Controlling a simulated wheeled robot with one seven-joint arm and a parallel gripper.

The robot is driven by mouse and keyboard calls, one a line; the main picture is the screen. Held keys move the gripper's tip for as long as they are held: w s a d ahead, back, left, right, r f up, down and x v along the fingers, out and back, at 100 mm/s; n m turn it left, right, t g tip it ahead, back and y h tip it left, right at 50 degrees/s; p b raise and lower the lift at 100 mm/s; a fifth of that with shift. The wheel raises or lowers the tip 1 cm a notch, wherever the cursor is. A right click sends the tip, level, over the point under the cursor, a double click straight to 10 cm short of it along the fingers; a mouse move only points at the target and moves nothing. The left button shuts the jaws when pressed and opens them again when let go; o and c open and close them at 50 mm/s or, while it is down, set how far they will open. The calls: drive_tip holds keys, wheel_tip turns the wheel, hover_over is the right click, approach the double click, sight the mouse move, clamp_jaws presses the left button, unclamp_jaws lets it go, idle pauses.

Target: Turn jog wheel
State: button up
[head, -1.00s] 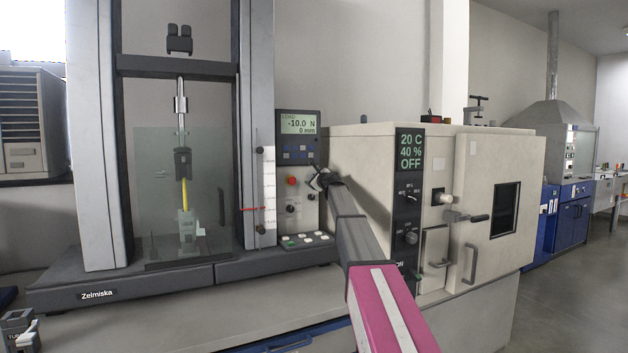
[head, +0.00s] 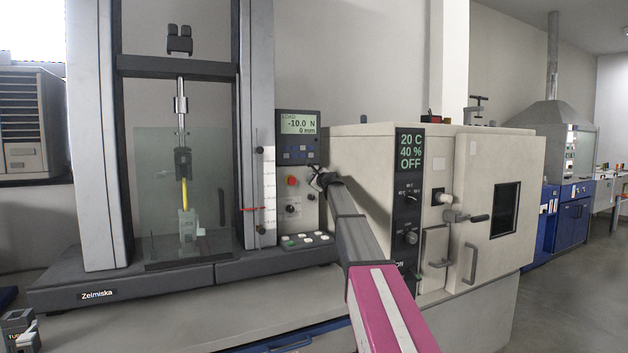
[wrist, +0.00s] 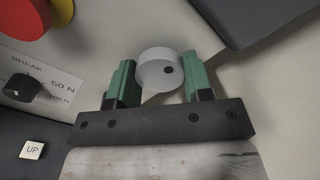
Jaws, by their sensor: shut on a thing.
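The jog wheel (wrist: 158,72) is a pale grey disc with a dark dimple near its right edge. In the wrist view it sits between the two green fingers of my gripper (wrist: 160,80), which is shut on it. In the head view my gripper (head: 317,181) is at the right edge of the testing machine's control panel (head: 290,210) and hides the wheel. The panel's display (head: 298,124) reads -10.0 N and 0 mm.
A red stop button (wrist: 28,14) on yellow and a black BREAK knob (wrist: 22,87) lie left of my gripper. An UP key (wrist: 32,150) is lower left. The beige climate chamber (head: 365,165) stands close on the right.

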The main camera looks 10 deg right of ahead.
drive_tip(key=n, duration=2.2)
drive_tip(key=shift+s, duration=0.1)
drive_tip(key=shift+n, duration=0.3)
drive_tip(key=o, duration=0.9)
drive_tip(key=shift+r, duration=0.1)
drive_tip(key=v, duration=1)
drive_tip(key=shift+s+d, duration=0.1)
drive_tip(key=shift+s, duration=0.3)
